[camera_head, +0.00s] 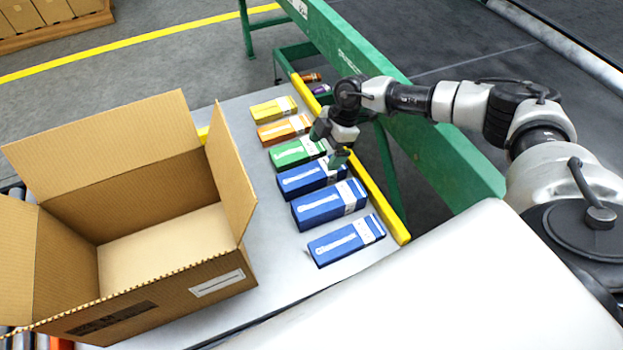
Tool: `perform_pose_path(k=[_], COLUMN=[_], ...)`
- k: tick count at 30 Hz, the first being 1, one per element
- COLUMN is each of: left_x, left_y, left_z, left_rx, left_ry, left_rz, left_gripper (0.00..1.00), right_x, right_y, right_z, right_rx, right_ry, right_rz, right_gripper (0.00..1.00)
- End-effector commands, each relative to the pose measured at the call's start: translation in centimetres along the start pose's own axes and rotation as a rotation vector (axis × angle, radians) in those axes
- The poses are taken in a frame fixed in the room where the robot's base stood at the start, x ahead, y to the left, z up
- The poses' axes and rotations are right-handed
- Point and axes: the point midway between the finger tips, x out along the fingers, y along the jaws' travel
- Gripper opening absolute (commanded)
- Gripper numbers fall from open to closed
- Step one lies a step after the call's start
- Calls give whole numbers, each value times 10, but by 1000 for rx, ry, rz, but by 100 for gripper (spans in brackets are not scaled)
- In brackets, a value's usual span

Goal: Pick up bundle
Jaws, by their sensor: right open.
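Several flat cartons lie in a row on the grey table: a yellow one (273,108) at the far end, an orange one (284,130), a green one (297,151), and blue ones (310,178), (328,204), (345,241) nearer me. My right gripper (328,144) is open over the right ends of the green carton and the farthest blue carton. Its fingers hide part of these ends; I cannot tell whether they touch. An open, empty cardboard box (165,235) stands left of the row. My left gripper is not in view.
A yellow rail (376,195) runs along the table's right edge. A green machine beam (425,125) stands beyond it, under my right arm. The box's raised right flap (230,172) stands close to the cartons. A bare strip of table (283,262) lies between box and cartons.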

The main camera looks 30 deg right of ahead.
Motion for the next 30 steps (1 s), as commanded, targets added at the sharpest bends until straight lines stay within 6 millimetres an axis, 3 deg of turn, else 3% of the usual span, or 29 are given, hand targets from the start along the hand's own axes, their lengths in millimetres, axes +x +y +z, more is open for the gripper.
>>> perform_pose_path(k=[6,18,29,30], left_x=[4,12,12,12], left_y=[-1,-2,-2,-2], left_z=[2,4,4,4], left_rx=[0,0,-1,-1], left_ry=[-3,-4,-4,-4], left_rz=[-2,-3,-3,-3], left_gripper=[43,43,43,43], right_x=[36,87,96,96], right_y=[-1,2,2,2], right_z=[-1,1,1,1], right_rx=[-1,-1,-1,-1], right_ry=[1,1,1,1], right_rz=[-4,-2,-1,-1], right_gripper=[94,94,94,88])
